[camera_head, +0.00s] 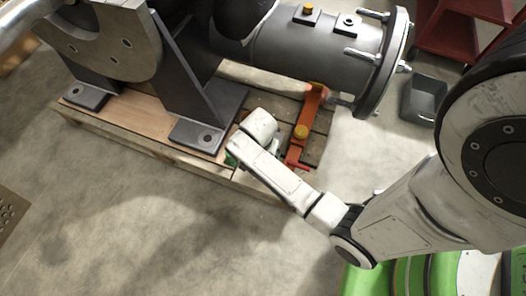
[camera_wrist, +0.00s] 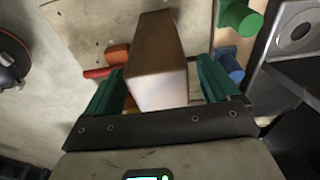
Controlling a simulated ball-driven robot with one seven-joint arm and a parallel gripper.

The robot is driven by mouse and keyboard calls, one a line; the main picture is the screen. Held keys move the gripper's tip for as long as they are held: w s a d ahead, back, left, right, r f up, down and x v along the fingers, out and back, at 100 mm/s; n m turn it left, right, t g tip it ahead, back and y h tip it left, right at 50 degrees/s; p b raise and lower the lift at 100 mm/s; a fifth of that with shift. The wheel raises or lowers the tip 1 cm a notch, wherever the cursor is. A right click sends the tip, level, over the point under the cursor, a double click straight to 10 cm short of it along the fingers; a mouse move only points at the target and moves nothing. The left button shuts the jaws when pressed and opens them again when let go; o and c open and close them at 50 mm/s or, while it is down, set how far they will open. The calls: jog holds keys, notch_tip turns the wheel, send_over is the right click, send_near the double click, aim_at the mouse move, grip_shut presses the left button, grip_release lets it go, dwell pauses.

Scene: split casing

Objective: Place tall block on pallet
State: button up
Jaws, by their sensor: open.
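A tall brown block (camera_wrist: 160,45) stands out in the middle of the wrist view, its paler end face towards me. My gripper (camera_wrist: 161,80) is open, with one green finger on each side of the block. Gaps seem to show beside it, and I cannot tell whether either finger touches. In the head view the wooden pallet (camera_head: 140,142) lies under the large grey casing. My gripper is mostly hidden behind my arm there, near the pallet's front edge, with only a bit of green showing. I cannot make out the block in the head view.
An orange bracket (camera_head: 304,128) stands on the pallet just right of my wrist. The grey flanged cylinder (camera_head: 310,45) and dark support foot (camera_head: 208,130) crowd the pallet. Green (camera_wrist: 240,17) and blue (camera_wrist: 229,65) pegs sit right of the block. Bare floor lies in front.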

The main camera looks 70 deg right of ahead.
jog(key=r+p, duration=0.1)
jog(key=r, duration=0.2)
jog(key=r+p, duration=0.1)
jog(key=r, duration=0.2)
jog(key=a+r+p, duration=0.1)
jog(key=r+p, duration=0.1)
jog(key=r, duration=0.1)
jog(key=shift+a+r, duration=0.1)
jog(key=shift+r, duration=0.2)
jog(key=s+a+r+n+t+y, duration=0.1)
jog(key=s+a+r+n, duration=0.6)
jog(key=n, duration=1)
jog(key=shift+s+a+r, duration=0.2)
jog(key=shift+a+r, duration=0.25)
jog(key=shift+a, duration=0.5)
jog(key=shift+r, duration=0.1)
notch_tip(320, 180, up, 27)
jog(key=p, duration=2.6)
jog(key=shift+f+p, duration=0.2)
jog(key=shift+p, duration=0.15)
